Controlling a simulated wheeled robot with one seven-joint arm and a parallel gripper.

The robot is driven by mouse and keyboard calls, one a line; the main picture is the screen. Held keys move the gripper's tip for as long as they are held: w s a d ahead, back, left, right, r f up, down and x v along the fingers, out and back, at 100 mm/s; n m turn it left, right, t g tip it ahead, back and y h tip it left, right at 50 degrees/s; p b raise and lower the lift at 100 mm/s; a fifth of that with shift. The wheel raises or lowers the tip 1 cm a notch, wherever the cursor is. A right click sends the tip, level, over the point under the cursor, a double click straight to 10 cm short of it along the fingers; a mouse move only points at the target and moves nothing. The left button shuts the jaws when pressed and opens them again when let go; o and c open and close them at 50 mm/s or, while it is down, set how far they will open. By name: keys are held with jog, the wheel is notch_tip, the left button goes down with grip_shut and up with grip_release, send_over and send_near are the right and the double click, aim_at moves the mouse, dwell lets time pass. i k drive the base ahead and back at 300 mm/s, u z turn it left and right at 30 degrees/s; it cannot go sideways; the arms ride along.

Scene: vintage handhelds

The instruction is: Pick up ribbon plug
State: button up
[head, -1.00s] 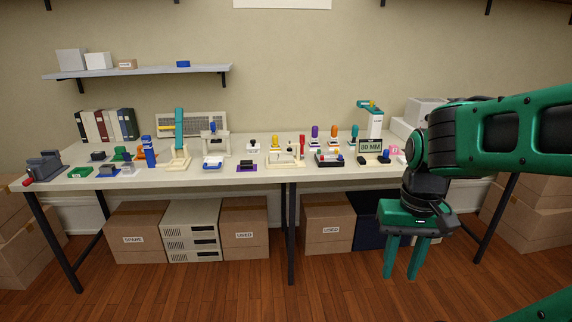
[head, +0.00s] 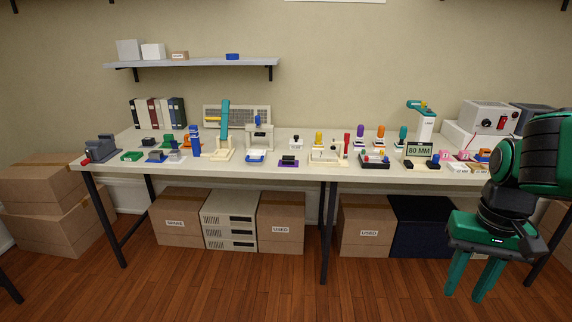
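Several small plug-like parts lie on the long workbench (head: 225,172), too small for me to tell which is the ribbon plug. A dark part sits on a purple mat (head: 281,163) near the middle front. A white and blue part (head: 255,156) lies left of it. Green (head: 132,156), grey and dark blue (head: 156,156) parts lie at the left end. My gripper (head: 464,298) hangs pointing down in front of the bench's right end, below the tabletop, fingers apart and empty. It is far from these parts.
A beige press (head: 259,138), a teal-armed stand (head: 224,135), upright coloured handles (head: 360,133) and an 80 MM display (head: 419,149) crowd the benchtop. Boxes (head: 280,225) stand under it. A shelf (head: 195,69) hangs above at left. The wooden floor in front is clear.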

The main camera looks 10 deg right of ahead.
aim_at(287, 160)
jog(key=z, duration=0.2)
jog(key=i, duration=0.3)
jog(key=z, duration=0.65)
jog(key=i, duration=1.65)
jog(key=u, duration=0.5)
jog(key=i, duration=0.5)
